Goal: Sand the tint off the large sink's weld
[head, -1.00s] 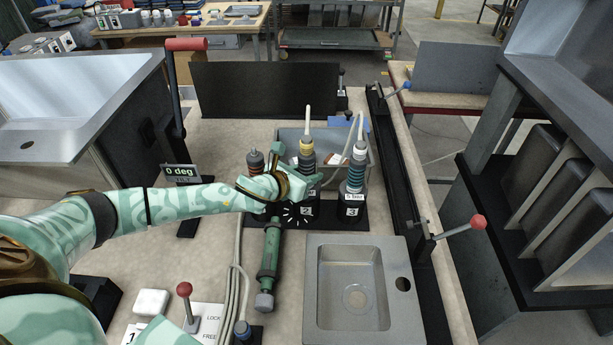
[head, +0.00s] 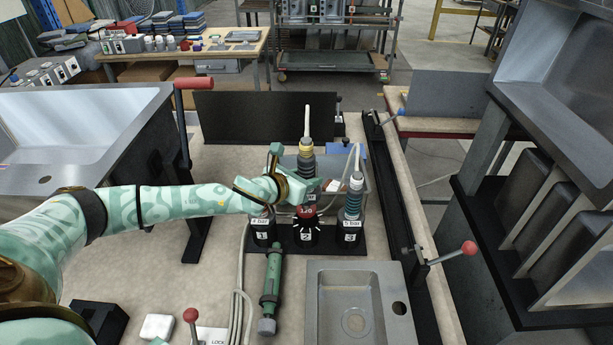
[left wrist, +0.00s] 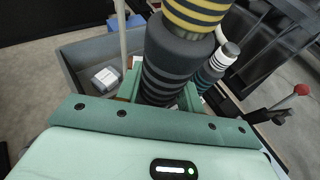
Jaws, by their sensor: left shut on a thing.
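The large sink (head: 80,130) is a steel basin at the left in the head view, in a dark frame with a red-handled crank. My left gripper (head: 299,190) is shut on the dark, yellow-banded tool (head: 306,152) of dock 2. The tool is upright, raised above the dock (head: 306,236), with a red part marked with a number below it. In the left wrist view the fingers (left wrist: 160,92) grip the tool's dark ribbed body (left wrist: 178,55). My right gripper is not in view.
A blue-banded tool (head: 354,190) stands in dock 3, close on the right. A grey bin (head: 330,172) is behind. A small sink (head: 322,325) and a green cylindrical tool (head: 271,280) lie in front. A red-knobbed lever (head: 468,248) is at the right edge.

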